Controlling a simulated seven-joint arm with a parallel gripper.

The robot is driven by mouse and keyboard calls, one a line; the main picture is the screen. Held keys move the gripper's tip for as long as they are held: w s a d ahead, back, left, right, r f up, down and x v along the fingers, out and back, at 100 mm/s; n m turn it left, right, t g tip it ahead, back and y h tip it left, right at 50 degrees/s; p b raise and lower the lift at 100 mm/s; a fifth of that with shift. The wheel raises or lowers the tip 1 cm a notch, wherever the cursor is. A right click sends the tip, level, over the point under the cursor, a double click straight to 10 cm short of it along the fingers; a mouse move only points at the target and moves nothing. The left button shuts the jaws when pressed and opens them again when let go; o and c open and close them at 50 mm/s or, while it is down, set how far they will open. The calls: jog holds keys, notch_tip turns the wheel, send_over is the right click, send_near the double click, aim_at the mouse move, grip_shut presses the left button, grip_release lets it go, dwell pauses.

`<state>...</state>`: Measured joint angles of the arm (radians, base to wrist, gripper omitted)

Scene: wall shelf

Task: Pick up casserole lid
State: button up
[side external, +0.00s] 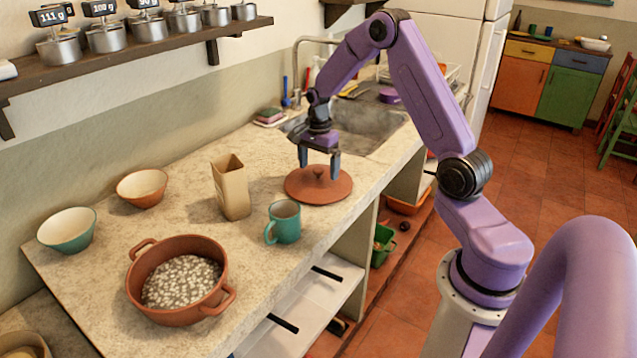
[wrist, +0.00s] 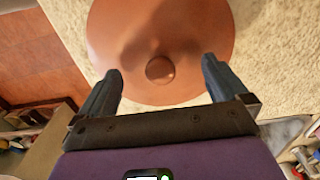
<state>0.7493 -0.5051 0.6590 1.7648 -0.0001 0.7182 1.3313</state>
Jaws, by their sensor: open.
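The casserole lid (side external: 319,187) is a round terracotta disc with a small knob on top, lying flat on the stone counter near the sink. It also fills the upper middle of the wrist view (wrist: 160,30), with its knob (wrist: 160,70) facing the camera. My gripper (side external: 319,170) is open above the lid and points down. In the wrist view its fingertips (wrist: 161,68) appear on either side of the knob, apart from it. Whether the tips are level with the knob is hard to tell. The terracotta casserole (side external: 180,279) stands uncovered at the front left, with pale speckled contents.
A teal mug (side external: 284,222) stands close to the lid's front left. A tan carton (side external: 231,187) stands left of the lid. Two bowls, one orange (side external: 142,187) and one green (side external: 67,230), sit toward the wall. The sink (side external: 362,127) lies behind my gripper.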

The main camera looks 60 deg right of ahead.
jog(key=shift+f, duration=0.95)
